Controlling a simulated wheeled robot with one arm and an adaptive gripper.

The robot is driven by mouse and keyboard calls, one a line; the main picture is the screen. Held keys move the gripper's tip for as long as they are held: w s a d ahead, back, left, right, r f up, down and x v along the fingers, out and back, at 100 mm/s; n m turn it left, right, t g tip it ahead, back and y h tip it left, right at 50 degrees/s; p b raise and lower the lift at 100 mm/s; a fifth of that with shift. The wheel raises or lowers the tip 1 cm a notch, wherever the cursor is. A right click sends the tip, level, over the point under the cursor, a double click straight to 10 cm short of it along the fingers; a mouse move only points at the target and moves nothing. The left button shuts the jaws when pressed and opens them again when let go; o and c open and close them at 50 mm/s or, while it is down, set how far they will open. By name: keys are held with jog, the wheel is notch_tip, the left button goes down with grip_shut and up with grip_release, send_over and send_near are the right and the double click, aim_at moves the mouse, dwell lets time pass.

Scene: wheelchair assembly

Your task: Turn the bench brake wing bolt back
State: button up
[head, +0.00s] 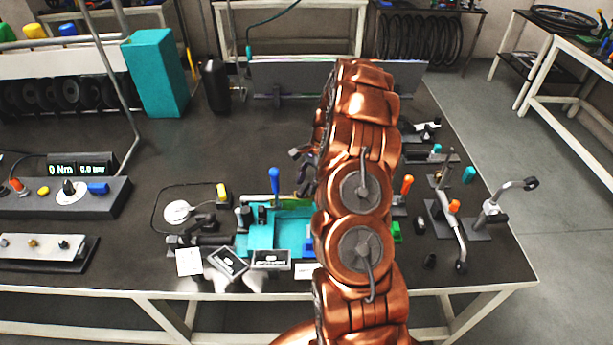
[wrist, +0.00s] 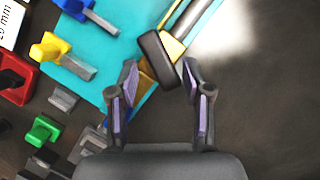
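In the wrist view my gripper (wrist: 159,75) is open, with its two purple-padded fingers apart. A dark rounded bar (wrist: 157,56) lies between and just beyond the fingertips, next to a yellow part (wrist: 171,46) and a grey metal rod (wrist: 188,17). This bar may be the wing bolt; I cannot tell for sure. The right fingertip is close to the bar, and contact is unclear. In the head view my gripper (head: 304,162) is mostly hidden beside my copper arm, above the back edge of the teal tray (head: 261,237).
Blue (wrist: 80,8), yellow (wrist: 50,47) and green (wrist: 43,130) handled pieces stand left of the gripper in the wrist view. A blue-handled tool (head: 274,181) stands upright by the tray. Crank arms on stands (head: 496,214) are at the right.

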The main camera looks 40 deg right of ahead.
jog(key=shift+d+r+b, duration=0.15)
jog(key=shift+b, duration=0.15)
jog(key=b+v, duration=0.3)
jog(key=v, duration=0.3)
jog(key=s+a+r+n, duration=0.2)
jog(key=a+r+n, duration=0.2)
jog(key=a+r, duration=0.5)
jog(key=s+a+r+n+g+h+b, duration=0.1)
jog(key=s+a+r+n+b, duration=0.1)
jog(key=s+a+n, duration=0.4)
jog(key=shift+s+a+r+h, duration=0.35)
jog(key=shift+s+a, duration=1.65)
jog(key=shift+a, duration=2.35)
jog(key=shift+f, duration=0.1)
jog(key=m+t+h+b, duration=0.1)
jog(key=m+h+b, duration=0.2)
jog(key=m+b, duration=0.35)
send_over(303, 187)
jog(key=shift+n, duration=0.35)
notch_tip(303, 187, down, 10)
jog(key=shift+f+p, duration=0.9)
jog(key=shift+f, duration=2.95)
